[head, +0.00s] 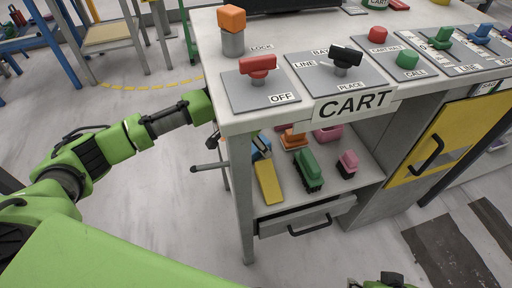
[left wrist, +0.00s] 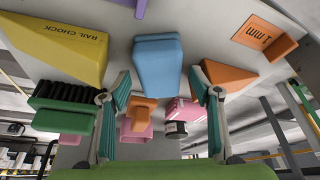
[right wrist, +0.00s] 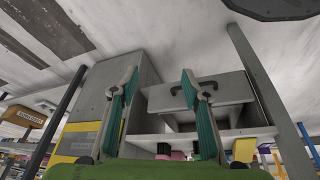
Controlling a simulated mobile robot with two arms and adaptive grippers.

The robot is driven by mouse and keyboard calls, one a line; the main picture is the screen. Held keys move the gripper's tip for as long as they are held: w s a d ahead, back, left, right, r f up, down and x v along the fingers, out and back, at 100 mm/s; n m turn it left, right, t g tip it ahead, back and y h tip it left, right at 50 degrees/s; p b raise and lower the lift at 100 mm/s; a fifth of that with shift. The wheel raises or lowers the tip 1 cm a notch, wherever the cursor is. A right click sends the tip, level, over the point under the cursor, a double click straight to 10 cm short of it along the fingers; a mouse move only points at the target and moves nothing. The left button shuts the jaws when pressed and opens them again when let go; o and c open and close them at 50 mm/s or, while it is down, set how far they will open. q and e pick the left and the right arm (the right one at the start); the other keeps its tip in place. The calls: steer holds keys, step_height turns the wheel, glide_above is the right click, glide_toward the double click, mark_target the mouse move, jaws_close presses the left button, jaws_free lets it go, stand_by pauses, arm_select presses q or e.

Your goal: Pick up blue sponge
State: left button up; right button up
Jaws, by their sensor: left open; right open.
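The blue sponge (left wrist: 157,65) is a block in the upper middle of the left wrist view, between and beyond my left fingertips. In the head view the blue sponge (head: 261,146) shows partly on the shelf under the cart top, near the front left leg. My left gripper (left wrist: 160,86) is open and empty, its fingers pointing towards the sponge with a gap left. In the head view my left gripper (head: 213,154) is beside the shelf's left side. My right gripper (right wrist: 160,78) is open and empty, low in front of the cart.
The cart's front leg (head: 241,195) and the top slab's edge stand close to my left arm. A drawer (head: 306,220) is below the shelf.

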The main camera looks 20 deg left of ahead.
steer(key=shift+s+d+f+g, duration=0.1)
steer(key=shift+s+d+g, duration=0.15)
steer(key=shift+s, duration=0.5)
stand_by(0.3)
arm_select(q)
steer(key=c, duration=1.1)
